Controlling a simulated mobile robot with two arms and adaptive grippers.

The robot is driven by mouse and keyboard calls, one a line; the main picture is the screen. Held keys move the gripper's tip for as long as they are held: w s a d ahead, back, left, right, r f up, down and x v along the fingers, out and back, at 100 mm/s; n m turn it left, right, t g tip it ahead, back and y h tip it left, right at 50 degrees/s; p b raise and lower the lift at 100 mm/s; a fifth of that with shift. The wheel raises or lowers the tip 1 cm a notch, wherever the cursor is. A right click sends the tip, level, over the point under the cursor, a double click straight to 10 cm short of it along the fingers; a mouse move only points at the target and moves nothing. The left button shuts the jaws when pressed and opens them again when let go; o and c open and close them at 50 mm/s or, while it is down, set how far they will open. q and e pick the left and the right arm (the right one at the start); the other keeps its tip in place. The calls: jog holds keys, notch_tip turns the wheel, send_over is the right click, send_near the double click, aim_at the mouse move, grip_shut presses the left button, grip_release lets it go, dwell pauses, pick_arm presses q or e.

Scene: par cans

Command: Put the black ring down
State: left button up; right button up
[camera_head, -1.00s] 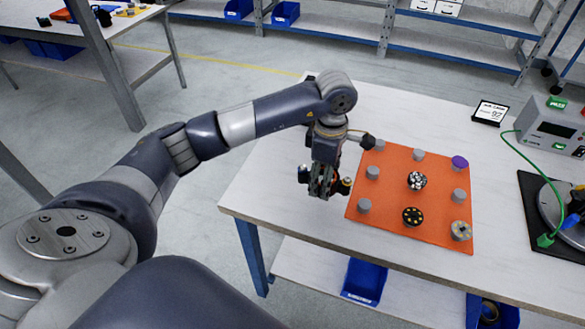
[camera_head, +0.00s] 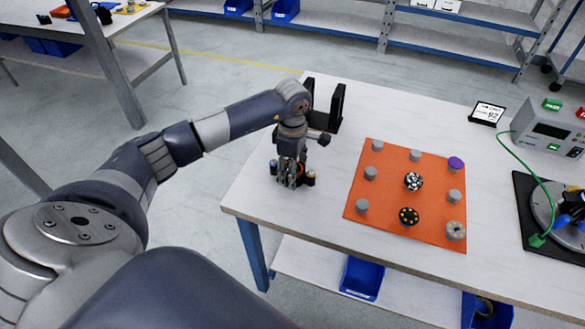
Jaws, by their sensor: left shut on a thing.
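My left gripper (camera_head: 292,182) points down low over the bare left part of the white table (camera_head: 250,196), left of the orange mat. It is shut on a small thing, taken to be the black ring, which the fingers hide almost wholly. I cannot tell whether it touches the table top. My right gripper is not in view.
A black upright holder (camera_head: 337,106) stands behind my gripper. The table between gripper and mat is clear.

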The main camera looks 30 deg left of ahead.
pick_arm(q)
jog(key=shift+f, duration=0.15)
jog(key=o, duration=1)
jog(key=shift+r, duration=0.4)
notch_tip(320, 180, up, 12)
jog(key=shift+f+b, duration=0.2)
jog(key=shift+b, duration=0.75)
